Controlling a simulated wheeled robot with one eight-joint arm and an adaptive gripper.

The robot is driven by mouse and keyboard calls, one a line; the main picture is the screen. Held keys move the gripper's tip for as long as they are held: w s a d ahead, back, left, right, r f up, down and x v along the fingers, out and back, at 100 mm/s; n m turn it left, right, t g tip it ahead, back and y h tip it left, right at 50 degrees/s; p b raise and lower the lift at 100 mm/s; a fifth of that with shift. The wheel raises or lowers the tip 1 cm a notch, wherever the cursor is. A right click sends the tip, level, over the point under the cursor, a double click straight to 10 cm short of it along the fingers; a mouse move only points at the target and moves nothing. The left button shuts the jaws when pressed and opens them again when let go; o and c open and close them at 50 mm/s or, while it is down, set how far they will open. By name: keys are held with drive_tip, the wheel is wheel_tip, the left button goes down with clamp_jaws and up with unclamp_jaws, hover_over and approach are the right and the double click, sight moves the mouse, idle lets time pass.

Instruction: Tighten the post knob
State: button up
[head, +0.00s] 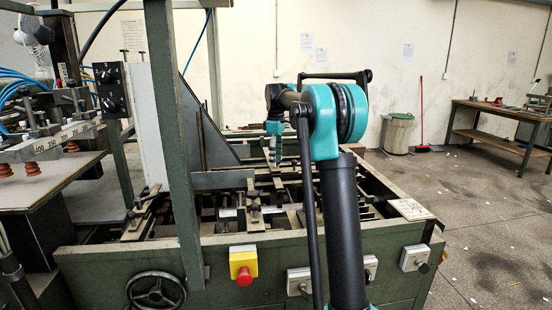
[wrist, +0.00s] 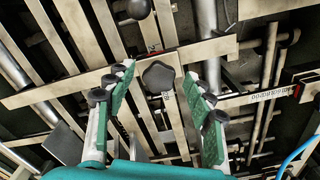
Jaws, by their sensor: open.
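A dark, five-sided knob (wrist: 158,77) sits on the metal bars in the middle of the wrist view. My gripper (wrist: 159,73) is open, with one finger to the left of this knob and one to the right. Both fingers appear apart from it, and I cannot tell the height gap. In the head view my gripper (head: 274,160) points down over the feeder bed, and the knob under it cannot be made out clearly.
A second round dark knob (wrist: 138,8) is at the top of the wrist view. Metal bars (wrist: 215,47) and rods cross the bed. A green upright post (head: 180,150) stands left of my arm. A red stop button (head: 244,275) and a handwheel (head: 157,291) are on the front.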

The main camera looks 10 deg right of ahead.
drive_tip(key=c, duration=1.2)
drive_tip(key=shift+o, duration=0.2)
